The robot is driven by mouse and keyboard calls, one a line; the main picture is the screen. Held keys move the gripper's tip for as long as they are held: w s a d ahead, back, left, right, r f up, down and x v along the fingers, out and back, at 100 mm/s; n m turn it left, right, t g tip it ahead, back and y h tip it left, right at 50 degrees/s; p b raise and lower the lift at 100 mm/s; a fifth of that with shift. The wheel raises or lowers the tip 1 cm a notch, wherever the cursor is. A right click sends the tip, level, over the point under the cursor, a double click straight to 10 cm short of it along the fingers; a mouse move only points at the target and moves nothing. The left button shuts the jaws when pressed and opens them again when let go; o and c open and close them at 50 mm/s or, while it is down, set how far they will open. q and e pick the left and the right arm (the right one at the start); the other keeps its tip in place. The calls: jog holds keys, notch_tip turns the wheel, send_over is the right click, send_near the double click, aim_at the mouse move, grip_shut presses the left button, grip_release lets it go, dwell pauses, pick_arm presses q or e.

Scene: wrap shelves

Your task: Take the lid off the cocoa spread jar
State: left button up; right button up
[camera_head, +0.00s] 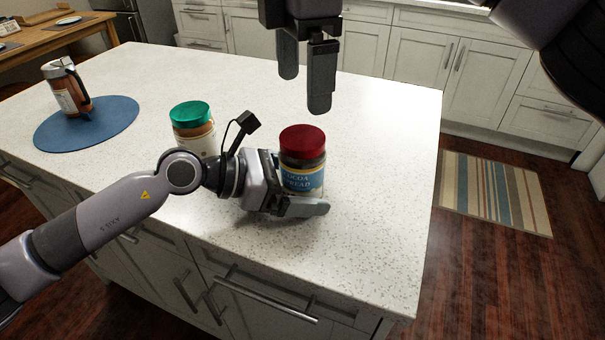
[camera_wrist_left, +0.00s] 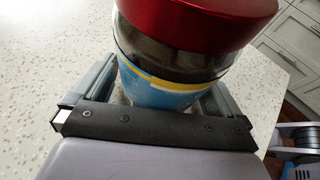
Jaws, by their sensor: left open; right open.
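The cocoa spread jar (camera_head: 303,181) stands upright on the white island counter, with a blue and yellow label. Its red lid (camera_head: 302,140) is on top of the jar. My left gripper (camera_head: 300,205) is open, low around the jar, with one finger in front of it. In the left wrist view the jar (camera_wrist_left: 165,85) is between the two fingers, under the red lid (camera_wrist_left: 200,20); whether the fingers touch it I cannot tell. My right gripper (camera_head: 304,75) is open and empty above and behind the lid, pointing down.
A green-lidded jar (camera_head: 192,125) stands left of the cocoa jar, behind my left arm. A brown jug-like container (camera_head: 66,87) stands on a round blue mat (camera_head: 115,117) at far left. The counter (camera_head: 385,190) is clear on the right, up to its edge.

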aim_at(302, 137)
pick_arm(q)
grip_shut()
pick_arm(e)
jog(key=m, duration=0.4)
jog(key=shift+f, duration=0.15)
notch_tip(302, 137, down, 8)
jog(key=shift+r, duration=0.15)
dwell(0.4)
